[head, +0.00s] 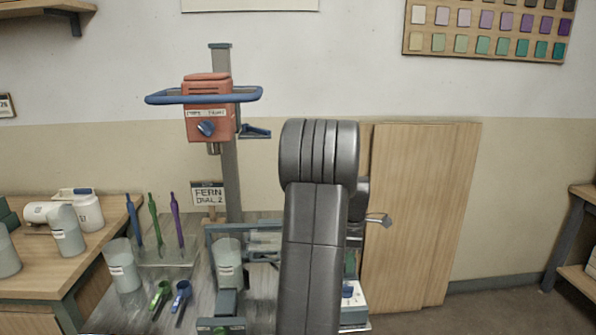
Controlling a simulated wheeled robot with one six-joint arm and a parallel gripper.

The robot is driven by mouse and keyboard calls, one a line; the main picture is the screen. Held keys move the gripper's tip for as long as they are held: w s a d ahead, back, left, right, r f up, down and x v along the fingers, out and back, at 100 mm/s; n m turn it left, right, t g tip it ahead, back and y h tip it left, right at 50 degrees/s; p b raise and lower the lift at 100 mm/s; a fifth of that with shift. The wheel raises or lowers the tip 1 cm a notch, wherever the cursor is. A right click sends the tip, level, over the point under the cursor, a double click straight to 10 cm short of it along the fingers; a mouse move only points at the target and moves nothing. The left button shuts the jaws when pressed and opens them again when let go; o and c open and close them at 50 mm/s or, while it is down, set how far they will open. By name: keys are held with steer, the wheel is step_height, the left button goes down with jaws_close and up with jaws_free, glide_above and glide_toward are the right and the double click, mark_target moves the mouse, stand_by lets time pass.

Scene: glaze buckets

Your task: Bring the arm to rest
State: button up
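My arm (316,220) rises dark grey through the middle of the head view, its upper link upright and ending in a thick ribbed joint. A further dark arm part (361,197) shows just behind its right side. My gripper cannot be made out; the arm seems to hide it. A small pale metal piece (379,220) sticks out to the right behind the arm, and I cannot tell what it belongs to. Whether anything is held does not show.
An orange mixer (207,108) with a blue guard hangs on a grey post left of my arm. Below are a bucket (228,262), another bucket (123,268), and a rack of coloured tools (165,250). Wooden boards (425,215) lean right. Bare floor lies at lower right.

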step_height(320, 180, down, 9)
steer(key=shift+r, duration=0.1)
stand_by(0.5)
step_height(320, 180, up, 14)
step_height(320, 180, down, 14)
steer(key=shift+s+f, duration=0.1)
steer(key=shift+f, duration=0.05)
steer(key=shift+m, duration=0.4)
steer(key=m, duration=1.2)
stand_by(0.5)
